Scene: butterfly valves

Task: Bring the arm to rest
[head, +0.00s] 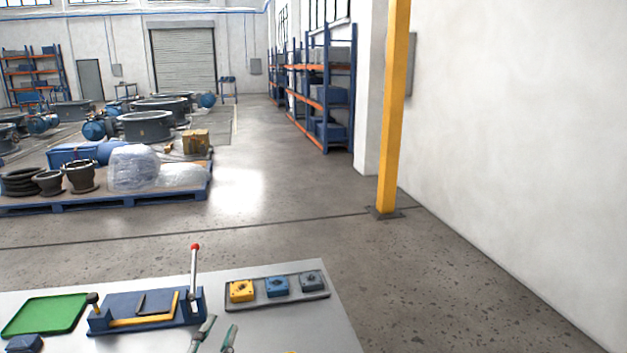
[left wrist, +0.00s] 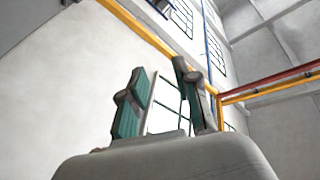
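My left gripper (head: 216,334) shows at the bottom edge of the head view, in front of the table's blue fixture. Its two green-and-grey fingers stand apart. In the left wrist view the same gripper (left wrist: 160,80) is open with nothing between the fingers. Behind it there are only walls, windows and beams. My right gripper is in neither view.
The grey table (head: 345,335) carries a green tray (head: 46,314), a blue fixture (head: 120,302) with an upright red-knobbed lever (head: 194,270), and a dark tray (head: 262,304) with yellow, blue and grey blocks. A yellow post (head: 391,120) stands beyond; open floor lies between.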

